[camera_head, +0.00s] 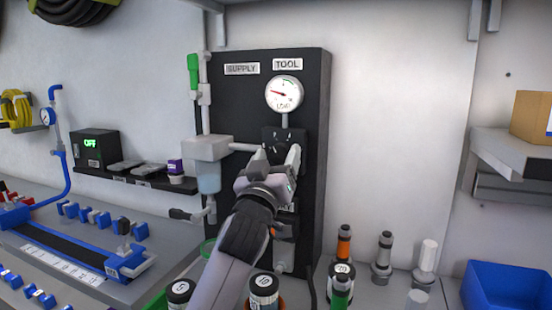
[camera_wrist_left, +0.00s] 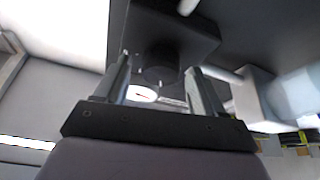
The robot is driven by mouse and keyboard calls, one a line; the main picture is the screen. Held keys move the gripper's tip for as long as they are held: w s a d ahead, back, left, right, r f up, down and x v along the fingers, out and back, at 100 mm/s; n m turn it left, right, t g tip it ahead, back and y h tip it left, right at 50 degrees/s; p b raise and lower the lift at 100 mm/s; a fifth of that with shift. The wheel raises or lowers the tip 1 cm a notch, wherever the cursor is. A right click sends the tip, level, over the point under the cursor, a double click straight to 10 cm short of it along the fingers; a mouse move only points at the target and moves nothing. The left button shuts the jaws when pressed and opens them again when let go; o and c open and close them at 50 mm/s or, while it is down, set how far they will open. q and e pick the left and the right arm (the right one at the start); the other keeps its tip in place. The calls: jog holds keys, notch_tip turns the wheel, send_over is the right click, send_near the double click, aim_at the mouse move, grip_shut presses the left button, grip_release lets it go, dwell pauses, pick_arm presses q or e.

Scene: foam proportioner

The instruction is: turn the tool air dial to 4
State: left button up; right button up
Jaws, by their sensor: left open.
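The black tool air dial (camera_head: 284,137) sits on the dark panel below the round TOOL gauge (camera_head: 284,94), whose red needle points left. My left gripper (camera_head: 282,158) is in front of the dial and hides its lower part. In the left wrist view the round dark knob (camera_wrist_left: 160,66) stands out from its black block, between my open left fingers (camera_wrist_left: 163,84). I cannot tell whether the fingers touch it. The dial's setting cannot be read. My right gripper is out of view.
The black panel (camera_head: 317,130) also carries a SUPPLY label, a green-handled valve (camera_head: 194,72) and a pale filter bowl (camera_head: 209,177) left of the gripper. Several bottles and fittings stand on the bench below. A blue bin (camera_head: 505,287) is at right.

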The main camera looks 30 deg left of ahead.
pick_arm(q)
jog(key=c, duration=1.1)
jog(key=shift+o, duration=0.2)
jog(key=m+h+p, duration=0.1)
jog(key=m, duration=0.1)
jog(key=m+h+p, duration=0.1)
jog(key=m, duration=0.1)
jog(key=shift+a+r+m+t+p, duration=0.1)
jog(key=shift+r+m+t+p, duration=0.05)
jog(key=shift+m+t+p, duration=0.2)
jog(key=m+h+p, duration=0.3)
jog(key=m, duration=0.2)
jog(key=shift+m+h+p, duration=0.4)
jog(key=shift+m, duration=0.65)
jog(key=shift+m+h, duration=0.6)
jog(key=shift+m, duration=0.8)
